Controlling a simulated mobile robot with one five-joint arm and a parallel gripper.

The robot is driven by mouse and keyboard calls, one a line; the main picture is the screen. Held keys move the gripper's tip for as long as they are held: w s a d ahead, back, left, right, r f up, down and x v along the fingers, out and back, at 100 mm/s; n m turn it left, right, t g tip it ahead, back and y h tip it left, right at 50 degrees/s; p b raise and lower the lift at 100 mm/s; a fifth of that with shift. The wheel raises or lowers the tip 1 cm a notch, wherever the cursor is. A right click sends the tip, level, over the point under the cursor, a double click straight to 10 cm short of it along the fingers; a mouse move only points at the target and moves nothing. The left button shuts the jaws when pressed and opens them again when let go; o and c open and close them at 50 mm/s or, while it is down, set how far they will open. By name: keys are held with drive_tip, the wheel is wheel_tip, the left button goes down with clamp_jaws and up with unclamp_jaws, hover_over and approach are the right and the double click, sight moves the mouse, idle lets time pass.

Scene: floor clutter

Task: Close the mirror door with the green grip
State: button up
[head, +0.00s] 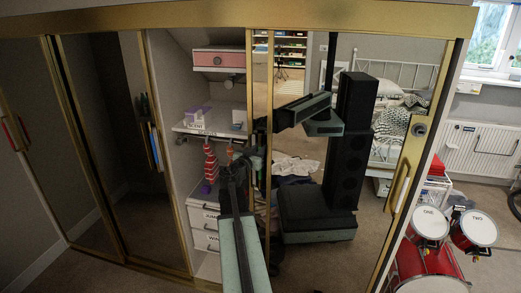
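A gold-framed mirror door (345,60) stands at the right of the wardrobe and reflects my own body and arm. A pale grip (400,190) is on its right frame. I cannot make out a green grip; it may be hidden behind my arm. My gripper (254,148) is in front of the gold upright at the mirror's left edge. It is dark against a dark background, so I cannot tell whether its fingers are open or touch anything.
The open bay left of the mirror has a shelf (212,130), a pink drawer (217,60) and white drawers (205,222). Darker doors with a blue grip (156,147) and a red grip (14,132) stand left. A red drum set (430,262) is at the right. Bare carpet lies lower left.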

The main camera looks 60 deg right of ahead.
clamp_jaws()
idle(1.3)
